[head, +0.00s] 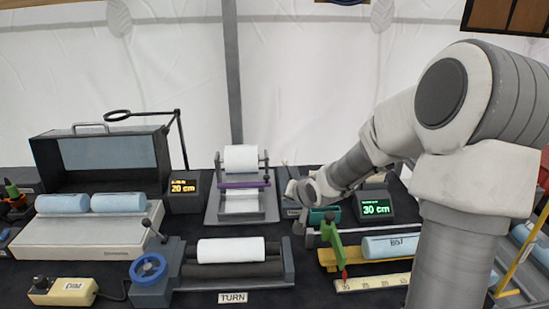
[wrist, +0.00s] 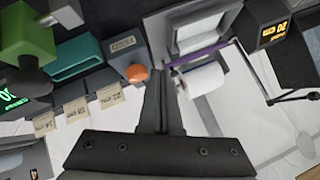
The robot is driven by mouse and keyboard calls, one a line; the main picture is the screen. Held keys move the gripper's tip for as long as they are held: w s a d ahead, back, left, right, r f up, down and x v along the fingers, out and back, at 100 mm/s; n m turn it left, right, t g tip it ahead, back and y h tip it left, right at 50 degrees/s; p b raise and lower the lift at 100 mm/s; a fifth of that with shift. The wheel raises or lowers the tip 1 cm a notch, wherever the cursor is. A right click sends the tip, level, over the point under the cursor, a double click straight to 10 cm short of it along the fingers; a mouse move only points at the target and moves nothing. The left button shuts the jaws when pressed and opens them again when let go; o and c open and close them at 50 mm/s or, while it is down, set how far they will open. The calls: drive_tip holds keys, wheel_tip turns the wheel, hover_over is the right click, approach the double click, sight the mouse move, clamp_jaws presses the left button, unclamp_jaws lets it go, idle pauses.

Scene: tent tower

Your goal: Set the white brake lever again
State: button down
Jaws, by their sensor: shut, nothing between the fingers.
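The roll stand (head: 213,214) stands at the back middle, with a white roll (head: 240,158) at its top and a purple bar (head: 256,184) across it. In the wrist view the stand (wrist: 157,27), white roll (wrist: 203,79) and purple bar (wrist: 190,56) lie just beyond my fingers. I cannot clearly make out the white brake lever; the roll's near side is partly hidden by my fingers in the wrist view. My gripper (wrist: 164,80) is shut and empty, its fingertips beside the stand. In the head view my wrist is right of the stand.
An orange knob (wrist: 137,73) is close left of my fingers. A teal block (wrist: 76,60) and a green part (wrist: 27,32) are further left. The 30 cm display (head: 376,207) stands right of my wrist. A roller unit (head: 287,262) with a white roll is in front.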

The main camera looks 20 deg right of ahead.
drive_tip(key=w+d+r+m+t, duration=0.1)
drive_tip(key=w+d+m+t, duration=0.2)
drive_tip(key=d, duration=0.3)
drive_tip(key=w+d+r+m+t, duration=0.1)
drive_tip(key=w+d+m+t, duration=0.1)
drive_tip(key=d+m+t, duration=0.25)
approach(288, 169)
drive_tip(key=w+d+r, duration=0.3)
drive_tip(key=w+r, duration=0.1)
drive_tip(key=r, duration=0.1)
drive_tip(key=shift+w+a+f+n+g+y, duration=0.4)
drive_tip(key=shift+w+a+f+n, duration=0.2)
drive_tip(key=shift+w+a, duration=0.2)
drive_tip(key=shift+w+a+f, duration=0.35)
drive_tip(key=shift+w+a, duration=0.2)
